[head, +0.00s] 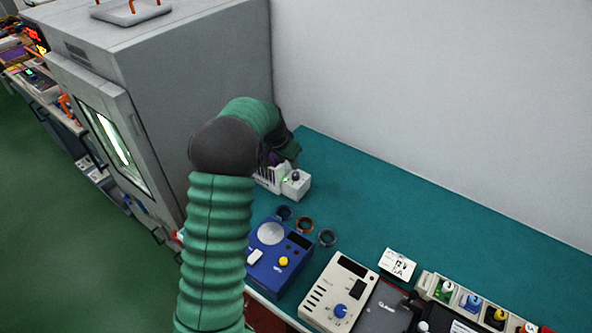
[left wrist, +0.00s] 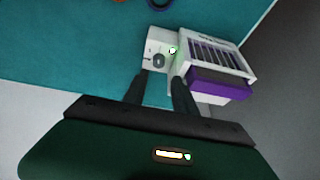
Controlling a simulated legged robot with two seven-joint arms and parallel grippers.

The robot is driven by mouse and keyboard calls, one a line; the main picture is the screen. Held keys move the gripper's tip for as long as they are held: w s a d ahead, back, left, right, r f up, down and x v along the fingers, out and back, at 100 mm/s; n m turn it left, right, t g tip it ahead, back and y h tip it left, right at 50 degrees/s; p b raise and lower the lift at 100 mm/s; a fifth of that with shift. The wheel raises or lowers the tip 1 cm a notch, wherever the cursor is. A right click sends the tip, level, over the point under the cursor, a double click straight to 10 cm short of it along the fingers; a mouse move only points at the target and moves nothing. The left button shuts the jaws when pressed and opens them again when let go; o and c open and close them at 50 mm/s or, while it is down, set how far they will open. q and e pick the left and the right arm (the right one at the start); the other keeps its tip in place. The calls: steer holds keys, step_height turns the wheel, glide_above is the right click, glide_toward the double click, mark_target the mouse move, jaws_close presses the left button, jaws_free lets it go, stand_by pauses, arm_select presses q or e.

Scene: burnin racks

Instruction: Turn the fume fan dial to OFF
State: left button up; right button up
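The fume fan unit (head: 296,184) is a small white box with a knob on top and a green light. It stands on the teal bench near the grey cabinet. In the left wrist view its grey dial (left wrist: 158,60) sits on the white control face, beside a lit green light (left wrist: 172,50). My left gripper (left wrist: 160,79) is open, its two dark fingers apart, with the dial just beyond and between the tips. I cannot tell whether they touch it. The dial's markings are too small to read. In the head view my left arm hides much of the gripper.
A white slotted fan housing (left wrist: 215,55) with a purple part (left wrist: 218,88) adjoins the control box. A large grey cabinet (head: 190,60) stands left. A blue device (head: 278,262), several rings (head: 304,224) and a cream meter (head: 340,290) lie nearer. The bench toward the wall is clear.

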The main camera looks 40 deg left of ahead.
mark_target(296, 174)
arm_select(q)
steer(key=x, duration=0.3)
steer(key=p+x, duration=0.1)
steer(key=x, duration=0.6)
steer(key=shift+w+d+r, duration=0.1)
steer(key=shift+w+r, duration=0.05)
steer(key=shift+w, duration=0.2)
steer(key=shift+s+f, duration=0.1)
steer(key=shift+f, duration=0.15)
steer(key=c, duration=0.5)
jaws_close()
